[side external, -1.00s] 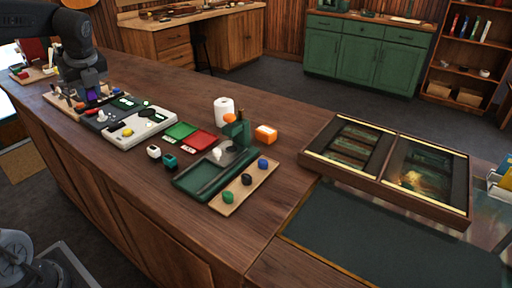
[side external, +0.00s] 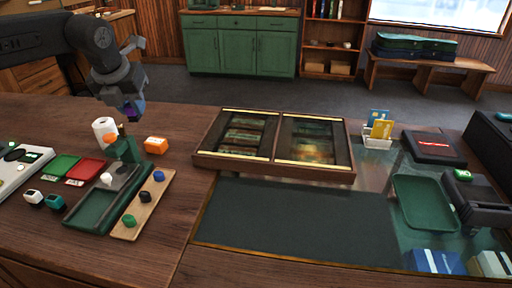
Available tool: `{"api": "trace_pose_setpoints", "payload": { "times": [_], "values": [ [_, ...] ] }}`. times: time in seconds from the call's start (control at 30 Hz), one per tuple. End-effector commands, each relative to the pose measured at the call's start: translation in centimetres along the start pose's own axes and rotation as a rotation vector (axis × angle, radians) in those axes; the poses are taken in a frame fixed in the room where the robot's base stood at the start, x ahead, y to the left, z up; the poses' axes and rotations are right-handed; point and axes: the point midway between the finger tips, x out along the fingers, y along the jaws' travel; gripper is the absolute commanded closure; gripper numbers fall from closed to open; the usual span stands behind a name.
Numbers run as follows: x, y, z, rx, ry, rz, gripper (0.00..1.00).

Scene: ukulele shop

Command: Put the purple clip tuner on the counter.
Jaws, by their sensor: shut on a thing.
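My gripper (side external: 130,108) is above the counter (side external: 185,108), behind the green stand and near the paper roll. It is shut on the purple clip tuner (side external: 131,114), of which only a small part shows between the dark fingers. The tuner appears held in the air; its exact height above the counter is hard to tell.
Below are a white roll (side external: 103,128), a green stand (side external: 124,150) and an orange box (side external: 156,145). A wooden strip (side external: 138,208) holds several small coloured pieces. A framed display case (side external: 275,172) and a dark mat (side external: 295,218) lie to the right.

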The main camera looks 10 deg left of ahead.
Motion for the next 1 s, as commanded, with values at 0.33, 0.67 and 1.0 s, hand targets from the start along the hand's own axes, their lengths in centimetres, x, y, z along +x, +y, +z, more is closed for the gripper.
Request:
{"api": "trace_pose_setpoints", "payload": {
  "times": [0.33, 0.67, 1.0],
  "values": [
    [1.2, -6.0, -1.5, 0.152, -0.003, -0.059, 0.99],
    [4.6, -5.9, -2.9, 0.148, -0.007, -0.06, 0.99],
    [6.4, -9.2, -4.2, 0.153, -0.005, -0.061, 0.99]
  ]
}}
